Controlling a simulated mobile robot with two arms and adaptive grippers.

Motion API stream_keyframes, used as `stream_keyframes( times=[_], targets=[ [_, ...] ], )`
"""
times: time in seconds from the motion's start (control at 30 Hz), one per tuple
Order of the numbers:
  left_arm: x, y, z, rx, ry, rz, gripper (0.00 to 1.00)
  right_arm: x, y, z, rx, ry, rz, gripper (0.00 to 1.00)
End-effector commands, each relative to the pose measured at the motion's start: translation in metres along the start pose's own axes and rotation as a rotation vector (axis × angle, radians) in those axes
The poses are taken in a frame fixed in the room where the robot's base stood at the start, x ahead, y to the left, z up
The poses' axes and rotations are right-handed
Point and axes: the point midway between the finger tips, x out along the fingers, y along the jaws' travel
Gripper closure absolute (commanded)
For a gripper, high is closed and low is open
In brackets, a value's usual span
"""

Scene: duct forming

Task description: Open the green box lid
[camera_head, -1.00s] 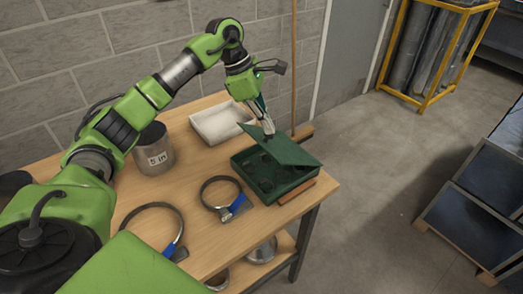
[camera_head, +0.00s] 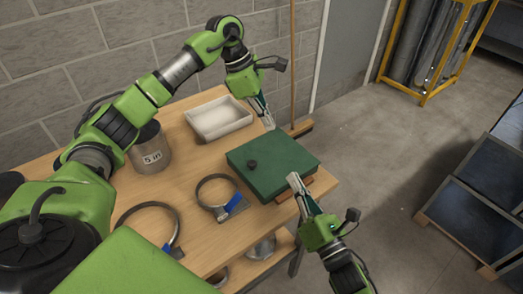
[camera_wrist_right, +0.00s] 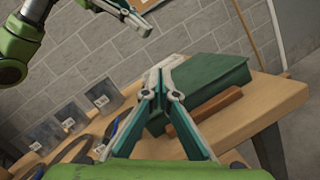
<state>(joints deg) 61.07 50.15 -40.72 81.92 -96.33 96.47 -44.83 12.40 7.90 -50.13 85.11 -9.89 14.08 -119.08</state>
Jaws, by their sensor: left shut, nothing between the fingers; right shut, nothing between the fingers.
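The green box (camera_head: 275,185) stands near the right end of the wooden table, and its lid (camera_head: 275,160) lies down over the top, with a dark round knob (camera_head: 252,164) on it. My left gripper (camera_head: 270,124) is shut and empty, just behind and above the box's far edge. My right gripper (camera_head: 293,178) is shut and empty, at the box's near right side; I cannot tell whether it touches. In the right wrist view the box (camera_wrist_right: 212,82) shows behind the right gripper's fingers (camera_wrist_right: 160,72), which hide part of its side.
A white tray (camera_head: 219,118) and a grey can marked "5 in" (camera_head: 152,158) stand on the table (camera_head: 188,184). Two clamp rings with blue parts, one of them nearer the box (camera_head: 217,192), lie in front. A reddish-brown bar (camera_head: 283,198) lies along the box's near side. A wall stands behind.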

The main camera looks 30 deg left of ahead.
Motion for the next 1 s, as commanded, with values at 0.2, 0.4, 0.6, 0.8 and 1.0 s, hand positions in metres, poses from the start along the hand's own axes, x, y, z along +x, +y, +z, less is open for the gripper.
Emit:
stream_keyframes(
  times=[0.2,0.4,0.6,0.8,1.0],
  targets=[
    [-0.001,0.000,0.000,0.000,0.000,0.000,1.00,0.011,0.044,-0.008,0.025,0.031,0.082,1.00],
    [-0.001,0.000,0.000,0.000,0.000,0.001,1.00,0.037,0.049,-0.009,0.027,0.033,0.085,1.00],
    [-0.001,0.000,0.000,0.000,0.000,0.001,1.00,0.075,0.051,-0.011,0.028,0.033,0.084,1.00],
    [-0.001,0.000,0.000,0.000,0.000,0.000,1.00,0.100,0.053,-0.012,0.029,0.033,0.083,1.00],
    [-0.001,0.000,0.000,0.000,0.000,0.000,1.00,0.108,0.053,-0.012,0.028,0.033,0.082,1.00]
  ],
)
